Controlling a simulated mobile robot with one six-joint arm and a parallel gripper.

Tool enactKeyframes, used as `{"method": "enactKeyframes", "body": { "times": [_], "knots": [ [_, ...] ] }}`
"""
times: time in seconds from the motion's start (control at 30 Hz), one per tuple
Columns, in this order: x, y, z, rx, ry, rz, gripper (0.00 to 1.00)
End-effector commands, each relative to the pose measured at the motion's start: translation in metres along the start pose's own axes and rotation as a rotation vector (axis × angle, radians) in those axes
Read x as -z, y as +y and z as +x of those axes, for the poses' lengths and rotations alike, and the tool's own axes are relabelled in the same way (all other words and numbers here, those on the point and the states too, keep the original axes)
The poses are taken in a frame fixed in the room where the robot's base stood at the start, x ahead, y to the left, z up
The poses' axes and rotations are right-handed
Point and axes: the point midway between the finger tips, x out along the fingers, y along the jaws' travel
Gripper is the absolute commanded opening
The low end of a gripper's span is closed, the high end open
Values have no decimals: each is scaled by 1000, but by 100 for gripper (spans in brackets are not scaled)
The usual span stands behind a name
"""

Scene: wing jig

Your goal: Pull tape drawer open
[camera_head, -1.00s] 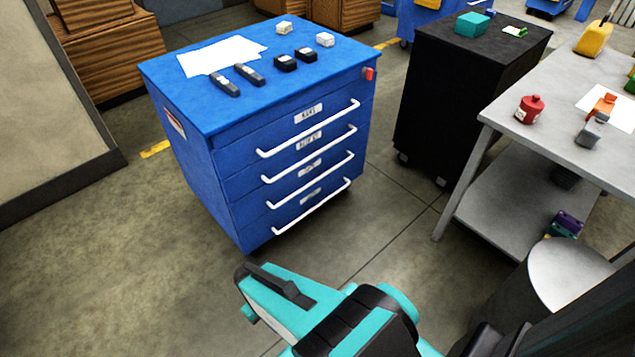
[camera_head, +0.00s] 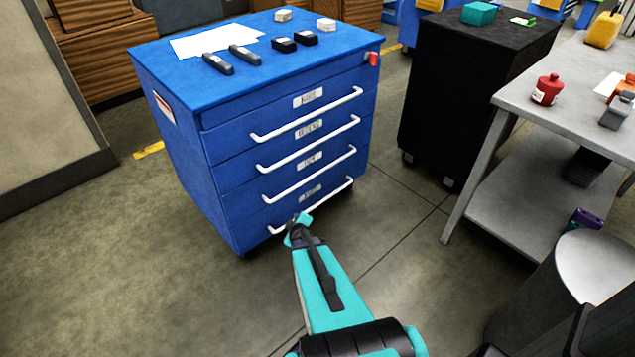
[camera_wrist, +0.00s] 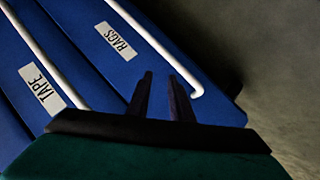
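The tape drawer (camera_head: 290,178) is the third one down in the blue cabinet. It appears closed, with a white bar handle (camera_head: 312,174). In the wrist view its TAPE label (camera_wrist: 42,85) and handle (camera_wrist: 45,52) lie at the left. My gripper (camera_head: 302,220) is in front of the lower part of the cabinet, by the bottom drawer's handle. In the wrist view the gripper's dark fingers (camera_wrist: 160,76) are apart with nothing seen between them. They are near the end of the RAGS drawer's handle (camera_wrist: 150,45), to the right of the tape handle. Contact cannot be told.
The blue cabinet's top (camera_head: 190,75) carries papers and several small items. A black cabinet (camera_head: 460,95) stands to the right, beside a grey table (camera_head: 560,110) with a red bottle (camera_head: 546,89). A round grey bin (camera_head: 590,265) is at lower right. Floor at left is clear.

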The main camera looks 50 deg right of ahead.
Motion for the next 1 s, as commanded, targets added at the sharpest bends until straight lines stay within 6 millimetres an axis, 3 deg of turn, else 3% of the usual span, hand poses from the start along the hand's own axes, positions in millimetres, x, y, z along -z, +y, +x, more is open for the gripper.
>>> {"method": "enactKeyframes", "body": {
  "times": [0.03,0.2,0.5,0.73,1.0],
  "knots": [
    [-6,10,14,-27,44,-14,20],
    [-12,59,31,-151,184,-114,20],
    [-32,129,35,-355,408,-320,20],
    [-59,163,21,-488,566,-494,20],
    [-94,178,-7,-596,721,-676,20]
  ]
}}
